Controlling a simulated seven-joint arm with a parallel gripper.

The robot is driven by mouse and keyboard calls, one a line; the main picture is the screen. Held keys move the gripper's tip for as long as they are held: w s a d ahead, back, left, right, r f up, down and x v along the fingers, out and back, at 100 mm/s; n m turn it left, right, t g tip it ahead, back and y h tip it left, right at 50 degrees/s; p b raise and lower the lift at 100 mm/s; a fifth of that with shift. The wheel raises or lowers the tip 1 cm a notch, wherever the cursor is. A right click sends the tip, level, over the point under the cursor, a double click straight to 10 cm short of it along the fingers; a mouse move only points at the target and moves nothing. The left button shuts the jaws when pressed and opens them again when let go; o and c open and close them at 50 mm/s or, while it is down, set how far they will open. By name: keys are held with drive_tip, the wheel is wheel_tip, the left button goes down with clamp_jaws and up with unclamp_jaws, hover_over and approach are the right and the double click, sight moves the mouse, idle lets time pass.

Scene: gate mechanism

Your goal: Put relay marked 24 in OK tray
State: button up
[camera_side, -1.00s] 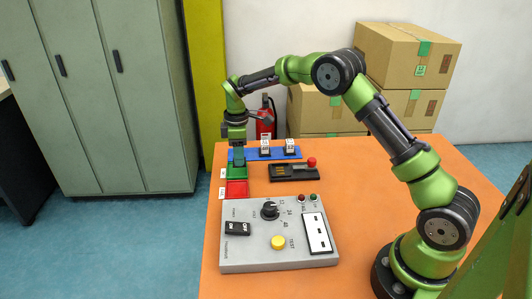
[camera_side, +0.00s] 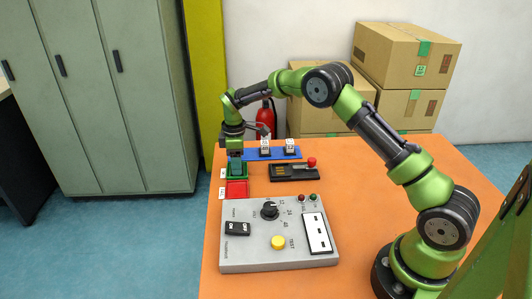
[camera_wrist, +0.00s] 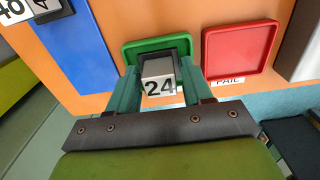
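The relay marked 24 (camera_wrist: 158,78) is a grey block with a white label, between the fingers of my gripper (camera_wrist: 157,88). The gripper is shut on it. In the wrist view it overlaps the green tray (camera_wrist: 133,50), whose near part is hidden. In the side view my gripper (camera_side: 236,162) is low at the green tray (camera_side: 243,177), and the relay is hidden by the fingers. I cannot tell whether the relay touches the tray floor. The green tray's label text is not readable.
The red tray (camera_side: 237,188), labelled FAIL in the wrist view, sits beside the green one. The blue rack (camera_side: 277,154) behind holds two other relays. A dark fixture with a red knob (camera_side: 311,162) stands right. A grey control panel (camera_side: 255,255) fills the front.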

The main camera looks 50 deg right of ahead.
drive_tip(key=shift+o, duration=1)
drive_tip(key=s+a+r+m+t, duration=0.1)
drive_tip(key=s+r, duration=0.1)
drive_tip(key=r, duration=0.7)
drive_tip(key=s+r+m, duration=0.1)
drive_tip(key=s+r, duration=0.1)
drive_tip(key=r, duration=0.8)
drive_tip(key=s+a+r+m+t+y, duration=0.1)
drive_tip(key=s+a+r+m+t, duration=0.15)
drive_tip(key=s+r, duration=0.5)
drive_tip(key=s+a+f+m+t, duration=0.1)
drive_tip(key=s+m, duration=0.3)
drive_tip(key=s, duration=0.6)
drive_tip(key=s+a+f+m+t+y, duration=0.1)
drive_tip(key=s+m, duration=0.3)
drive_tip(key=s, duration=0.6)
drive_tip(key=shift+s+a+f+t, duration=0.2)
drive_tip(key=shift+a+f+t, duration=0.35)
drive_tip(key=shift+f+t, duration=0.3)
